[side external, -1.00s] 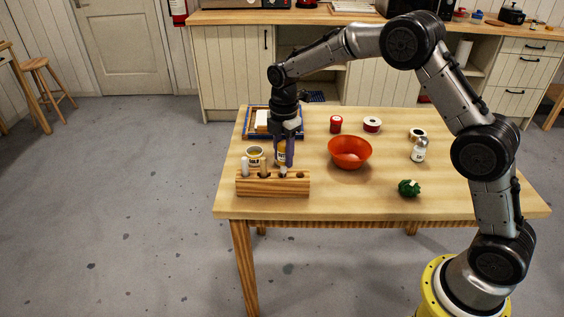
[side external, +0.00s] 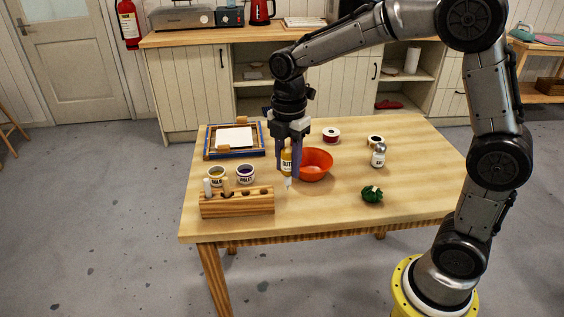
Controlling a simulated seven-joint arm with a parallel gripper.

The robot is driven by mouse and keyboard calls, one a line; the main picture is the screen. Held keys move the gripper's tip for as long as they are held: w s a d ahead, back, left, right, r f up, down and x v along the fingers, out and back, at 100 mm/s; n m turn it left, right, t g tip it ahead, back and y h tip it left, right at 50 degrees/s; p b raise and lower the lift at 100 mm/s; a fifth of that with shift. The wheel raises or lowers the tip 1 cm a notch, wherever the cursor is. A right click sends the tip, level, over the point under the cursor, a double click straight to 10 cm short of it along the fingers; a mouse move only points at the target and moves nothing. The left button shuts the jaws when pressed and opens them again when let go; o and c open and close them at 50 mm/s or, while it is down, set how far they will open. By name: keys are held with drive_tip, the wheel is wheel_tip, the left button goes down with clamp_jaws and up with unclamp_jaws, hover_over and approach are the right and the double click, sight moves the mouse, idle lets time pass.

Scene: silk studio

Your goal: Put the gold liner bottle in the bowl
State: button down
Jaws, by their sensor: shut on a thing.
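My gripper (side external: 288,174) points down and is shut on the gold liner bottle (side external: 286,162), a small gold bottle with a partly hidden pale label. The bottle is upright between the fingers with a white tip at its lower end. The orange-red bowl (side external: 319,162) stands just right of the gripper and bottle. The bottle overlaps the bowl's left edge in this view; whether they touch, I cannot tell.
A wooden rack (side external: 237,206) holds a white stick and a wooden stick at front left. Two dye jars (side external: 245,174) stand behind it. A blue-edged frame (side external: 207,143), spool (side external: 331,135), silver-topped bottle (side external: 378,156) and green bundle (side external: 372,194) surround the bowl.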

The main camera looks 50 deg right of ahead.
idle(0.3)
drive_tip(key=shift+r+n, duration=0.15)
drive_tip(key=shift+n, duration=0.15)
drive_tip(key=w+d+r+n, duration=0.1)
drive_tip(key=w+d, duration=0.4)
drive_tip(key=d, duration=0.3)
drive_tip(key=w+d+r, duration=0.1)
drive_tip(key=w+d, duration=0.4)
drive_tip(key=d, duration=0.3)
drive_tip(key=s+d+f+m, duration=0.15)
drive_tip(key=d+f, duration=0.25)
drive_tip(key=d, duration=0.4)
wheel_tip(320, 180, down, 10)
drive_tip(key=shift+w+d+f, duration=0.15)
drive_tip(key=shift+w, duration=0.15)
